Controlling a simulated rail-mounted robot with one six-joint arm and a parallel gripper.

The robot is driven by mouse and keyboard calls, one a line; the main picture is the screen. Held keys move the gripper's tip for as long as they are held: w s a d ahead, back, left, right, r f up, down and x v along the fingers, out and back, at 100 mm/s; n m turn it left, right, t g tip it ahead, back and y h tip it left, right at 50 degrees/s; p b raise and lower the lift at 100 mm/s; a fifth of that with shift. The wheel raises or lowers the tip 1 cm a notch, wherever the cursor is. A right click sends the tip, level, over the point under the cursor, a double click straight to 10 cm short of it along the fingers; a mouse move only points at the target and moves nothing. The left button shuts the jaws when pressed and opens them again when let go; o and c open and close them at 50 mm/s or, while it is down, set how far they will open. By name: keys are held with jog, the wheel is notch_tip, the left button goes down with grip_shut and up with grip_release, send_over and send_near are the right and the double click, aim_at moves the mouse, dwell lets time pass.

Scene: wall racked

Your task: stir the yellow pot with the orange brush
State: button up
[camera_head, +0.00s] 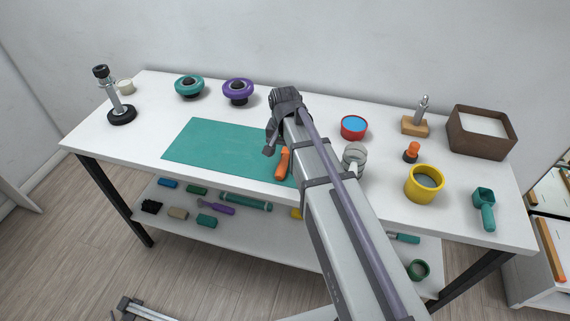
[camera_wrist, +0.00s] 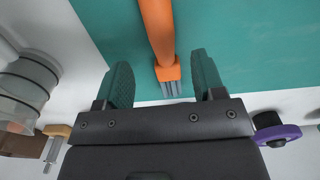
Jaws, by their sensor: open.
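The orange brush (camera_head: 283,162) lies on the teal mat, partly hidden by my arm in the head view. In the wrist view its orange handle (camera_wrist: 157,28) runs up out of the picture and its grey bristles point toward the gripper body. My gripper (camera_wrist: 160,62) is open, with one finger on each side of the brush's lower end. No contact shows, and I cannot tell the height gap. In the head view my gripper (camera_head: 271,146) is over the mat, mostly hidden by the arm. The yellow pot (camera_head: 423,196) stands upright on the table's right side, with a greyish inside.
The teal mat (camera_head: 205,142) is otherwise bare. A ribbed clear jar (camera_head: 354,157), red pot (camera_head: 354,133), orange-topped stamp (camera_head: 411,152), brown box (camera_head: 480,142) and teal scoop (camera_head: 484,208) stand around the yellow pot. Purple (camera_head: 238,90) and teal (camera_head: 189,86) round objects are at the back.

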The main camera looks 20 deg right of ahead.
aim_at(284, 160)
notch_tip(284, 160, down, 5)
jog(key=b, duration=0.5)
jog(key=shift+w+a+f, duration=0.1)
jog(key=shift+f, duration=0.1)
jog(key=shift+r, duration=0.25)
jog(key=c, duration=1.1)
notch_tip(284, 160, up, 10)
jog(key=p, duration=1)
jog(key=o, duration=0.5)
jog(key=shift+c, duration=0.2)
jog(key=c, duration=0.4)
